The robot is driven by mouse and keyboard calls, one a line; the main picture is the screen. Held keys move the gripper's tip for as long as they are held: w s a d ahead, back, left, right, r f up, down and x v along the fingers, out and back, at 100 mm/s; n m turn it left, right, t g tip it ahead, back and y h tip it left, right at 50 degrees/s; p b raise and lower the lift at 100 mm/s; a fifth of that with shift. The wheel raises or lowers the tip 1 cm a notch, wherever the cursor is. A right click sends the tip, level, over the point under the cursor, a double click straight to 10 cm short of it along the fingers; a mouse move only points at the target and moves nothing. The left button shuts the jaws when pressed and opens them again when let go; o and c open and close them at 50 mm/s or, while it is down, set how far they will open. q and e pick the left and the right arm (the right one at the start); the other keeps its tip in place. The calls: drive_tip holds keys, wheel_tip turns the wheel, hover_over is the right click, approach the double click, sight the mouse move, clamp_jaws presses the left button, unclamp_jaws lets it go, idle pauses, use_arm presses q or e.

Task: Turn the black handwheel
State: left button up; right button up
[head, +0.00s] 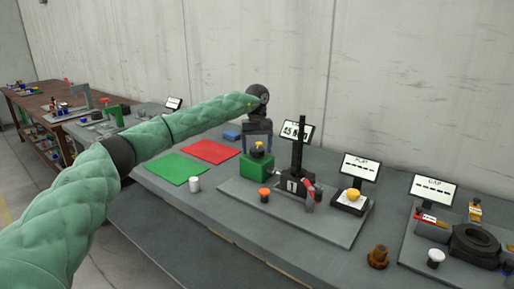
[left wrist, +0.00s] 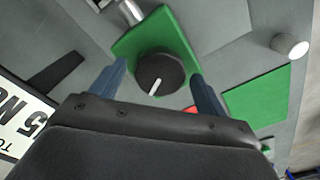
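The black handwheel (left wrist: 160,74) is a round black knob with a white pointer line, on top of a green box (left wrist: 128,48). In the head view the handwheel (head: 257,150) shows small on the green box (head: 257,167), partly covered by my left gripper (head: 258,140). In the left wrist view the two blue-grey fingers of my left gripper (left wrist: 158,70) are spread, one on each side of the handwheel, with a visible gap on both sides. Whether the fingertips are level with the handwheel is hard to tell. My right gripper is not in view.
A display reading 45 (head: 296,131) and a black post (head: 299,160) stand just right of the green box. An orange-topped knob (head: 264,194) and a white cylinder (head: 194,184) stand in front. Red (head: 209,151) and green (head: 177,168) mats lie left.

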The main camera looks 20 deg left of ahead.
sight(257, 149)
use_arm(q)
drive_tip(key=shift+r, duration=0.1)
wheel_tip(257, 149, up, 6)
drive_tip(key=shift+r+b, duration=0.15)
drive_tip(key=shift+b, duration=0.4)
drive_tip(key=shift+r, duration=0.65)
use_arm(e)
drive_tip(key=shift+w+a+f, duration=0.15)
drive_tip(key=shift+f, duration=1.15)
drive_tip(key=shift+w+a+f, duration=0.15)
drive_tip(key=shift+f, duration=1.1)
use_arm(q)
drive_tip(key=shift+f, duration=0.1)
